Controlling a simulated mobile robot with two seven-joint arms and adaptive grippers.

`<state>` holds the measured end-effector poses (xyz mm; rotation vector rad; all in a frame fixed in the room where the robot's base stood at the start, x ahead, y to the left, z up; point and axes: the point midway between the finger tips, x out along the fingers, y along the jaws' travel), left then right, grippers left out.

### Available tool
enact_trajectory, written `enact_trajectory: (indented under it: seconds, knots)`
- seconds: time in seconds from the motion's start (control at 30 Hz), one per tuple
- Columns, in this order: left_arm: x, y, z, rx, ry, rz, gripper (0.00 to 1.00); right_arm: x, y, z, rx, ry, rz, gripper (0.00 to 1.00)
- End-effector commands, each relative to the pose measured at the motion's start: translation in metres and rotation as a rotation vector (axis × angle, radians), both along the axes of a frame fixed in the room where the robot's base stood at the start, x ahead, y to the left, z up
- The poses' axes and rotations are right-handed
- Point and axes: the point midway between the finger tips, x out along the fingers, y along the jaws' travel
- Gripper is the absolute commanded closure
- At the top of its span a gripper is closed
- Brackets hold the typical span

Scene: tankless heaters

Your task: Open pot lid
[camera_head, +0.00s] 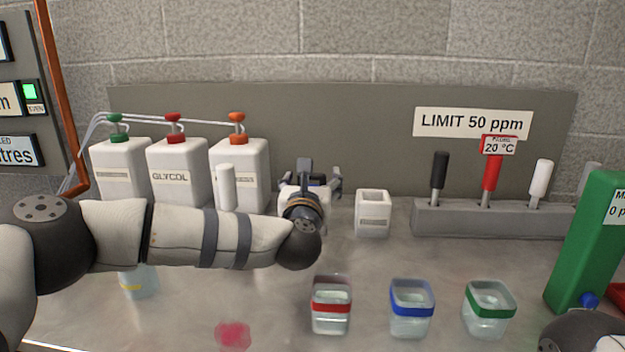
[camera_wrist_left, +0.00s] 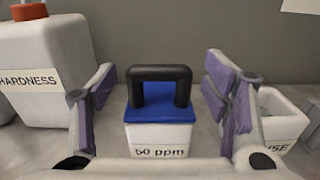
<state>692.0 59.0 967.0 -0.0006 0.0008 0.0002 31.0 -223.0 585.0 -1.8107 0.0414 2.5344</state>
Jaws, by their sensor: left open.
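A white pot labelled "50 ppm" (camera_wrist_left: 158,138) stands upright on the bench with a blue lid (camera_wrist_left: 160,112) on it. The lid carries a black arched handle (camera_wrist_left: 160,73). My left gripper (camera_wrist_left: 160,78) is open, with one finger to each side of the handle and a gap on both sides. In the head view my left gripper (camera_head: 310,182) is in front of the pot and hides most of it. My right gripper is out of view; only a dark part of my right arm shows at the lower right.
A white bottle labelled hardness (camera_wrist_left: 45,65) stands left of the pot, and an open white cup (camera_head: 372,213) stands right. Red (camera_head: 331,308), blue (camera_head: 410,302) and green (camera_head: 487,302) banded containers stand in front. A probe rack (camera_head: 480,220) and green box (camera_head: 590,240) are further right.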

Motion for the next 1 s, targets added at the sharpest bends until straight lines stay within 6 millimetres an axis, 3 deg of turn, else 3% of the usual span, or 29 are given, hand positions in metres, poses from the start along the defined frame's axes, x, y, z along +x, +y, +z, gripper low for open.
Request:
enact_trajectory:
  seconds: [0.13, 0.4, 0.7, 1.0]
  knots:
    - [0.0122, -0.0001, -0.0010, 0.000, 0.001, 0.000, 0.31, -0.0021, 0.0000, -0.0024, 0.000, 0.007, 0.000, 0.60]
    - [0.0137, 0.0000, 0.0006, 0.000, 0.000, 0.000, 0.33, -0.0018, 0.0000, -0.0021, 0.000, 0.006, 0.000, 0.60]
    - [0.0135, 0.0001, 0.0004, 0.001, 0.000, 0.000, 1.00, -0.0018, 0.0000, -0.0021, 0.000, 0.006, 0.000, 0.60]
    - [0.0148, 0.0000, 0.0066, 0.001, 0.046, 0.000, 1.00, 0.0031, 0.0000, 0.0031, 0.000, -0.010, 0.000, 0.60]
